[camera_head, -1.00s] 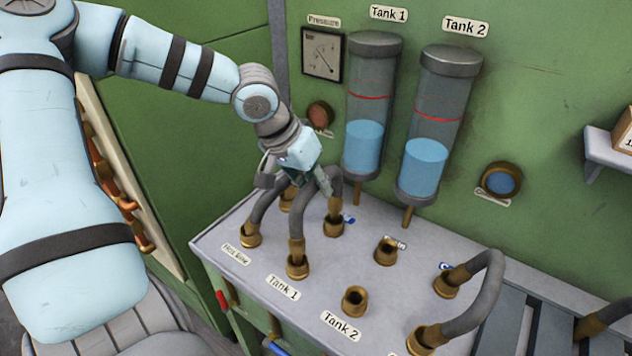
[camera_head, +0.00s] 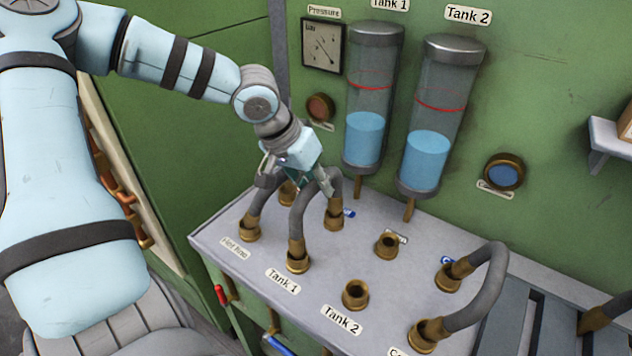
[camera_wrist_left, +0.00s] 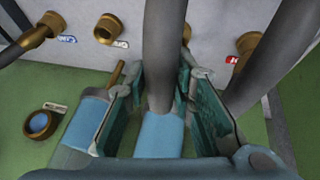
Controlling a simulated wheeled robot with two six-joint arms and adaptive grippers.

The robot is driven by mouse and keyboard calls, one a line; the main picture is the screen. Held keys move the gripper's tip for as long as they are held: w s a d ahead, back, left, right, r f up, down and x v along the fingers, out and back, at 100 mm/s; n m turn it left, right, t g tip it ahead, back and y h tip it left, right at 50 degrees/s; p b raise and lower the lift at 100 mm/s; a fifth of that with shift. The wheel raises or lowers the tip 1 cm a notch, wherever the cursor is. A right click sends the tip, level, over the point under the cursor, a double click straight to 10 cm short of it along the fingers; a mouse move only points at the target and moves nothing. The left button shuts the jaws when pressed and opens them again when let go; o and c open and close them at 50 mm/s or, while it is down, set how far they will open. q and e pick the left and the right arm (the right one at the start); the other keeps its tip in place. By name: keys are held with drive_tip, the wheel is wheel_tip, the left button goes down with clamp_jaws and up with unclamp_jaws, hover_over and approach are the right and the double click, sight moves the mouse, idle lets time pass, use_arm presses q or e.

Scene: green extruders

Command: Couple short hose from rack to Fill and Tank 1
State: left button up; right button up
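A short grey hose (camera_head: 299,215) arches over the bench. Its front brass end sits at the fitting beside the Tank 1 label (camera_head: 283,281). Its back end meets a brass fitting (camera_head: 333,219) by a small blue tag (camera_head: 349,213), too small to read. My left gripper (camera_head: 297,181) is at the top of the arch, and the hose runs between its fingers. In the left wrist view the hose (camera_wrist_left: 165,50) passes between the teal pads of my left gripper (camera_wrist_left: 164,80), which look spread with slight gaps beside it. My right gripper is not in view.
Another grey hose (camera_head: 262,203) stands close on the left, near my left fingers. Empty brass fittings are by the Tank 2 label (camera_head: 355,294) and behind it (camera_head: 386,246). A third hose (camera_head: 489,285) arches at right. Glass tanks (camera_head: 374,95) hang behind.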

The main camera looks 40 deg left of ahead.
use_arm(q)
drive_tip(key=o, duration=0.3)
drive_tip(key=shift+r, duration=0.15)
drive_tip(key=v, duration=1.1)
drive_tip(key=shift+s+r, duration=0.15)
drive_tip(key=shift+r, duration=0.2)
